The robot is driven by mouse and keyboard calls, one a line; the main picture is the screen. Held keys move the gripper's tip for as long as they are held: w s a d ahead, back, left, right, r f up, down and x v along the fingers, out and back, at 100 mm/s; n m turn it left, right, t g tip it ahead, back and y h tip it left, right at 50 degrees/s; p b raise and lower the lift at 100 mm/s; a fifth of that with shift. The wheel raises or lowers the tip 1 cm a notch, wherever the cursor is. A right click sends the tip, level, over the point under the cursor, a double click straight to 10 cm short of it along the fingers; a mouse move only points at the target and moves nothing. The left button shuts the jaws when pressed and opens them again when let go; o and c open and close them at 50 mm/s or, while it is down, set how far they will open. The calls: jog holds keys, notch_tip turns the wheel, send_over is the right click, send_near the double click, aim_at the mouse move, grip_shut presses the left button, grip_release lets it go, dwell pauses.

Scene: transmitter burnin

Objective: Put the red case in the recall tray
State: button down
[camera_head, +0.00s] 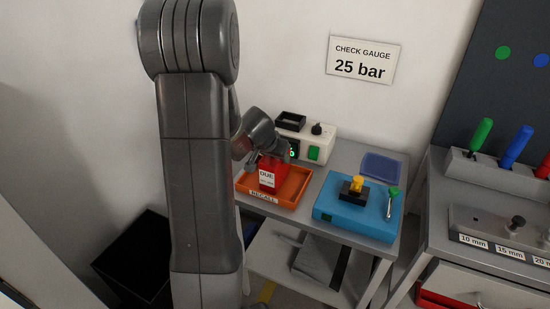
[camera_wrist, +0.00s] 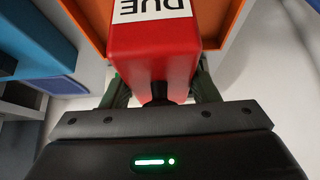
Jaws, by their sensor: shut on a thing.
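The red case (camera_head: 268,176) with a white "DUE" label is at the orange recall tray (camera_head: 291,203), within its outline in the head view. My gripper (camera_head: 270,155) is above the case, partly hidden by my arm. In the wrist view my gripper (camera_wrist: 160,95) is shut on the red case (camera_wrist: 150,50), its fingers on either side. The orange tray (camera_wrist: 88,25) shows beyond the case there. I cannot tell whether the case touches the tray floor.
A blue box (camera_head: 335,215) with a yellow knob and a green-handled tool stands right of the tray. A white device (camera_head: 322,141) with a green button stands behind. A flat blue tray (camera_head: 382,166) lies at the back right. A tool rack (camera_head: 490,172) stands farther right.

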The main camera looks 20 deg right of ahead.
jog(key=shift+f, duration=0.1)
jog(key=c, duration=0.5)
grip_release()
jog(key=shift+r, duration=0.2)
jog(key=shift+a+r, duration=0.1)
jog(key=shift+r, duration=0.15)
jog(key=v, duration=1.1)
jog(key=shift+s+a+r+p, duration=0.15)
jog(key=shift+s+p, duration=0.1)
jog(key=shift+p, duration=0.05)
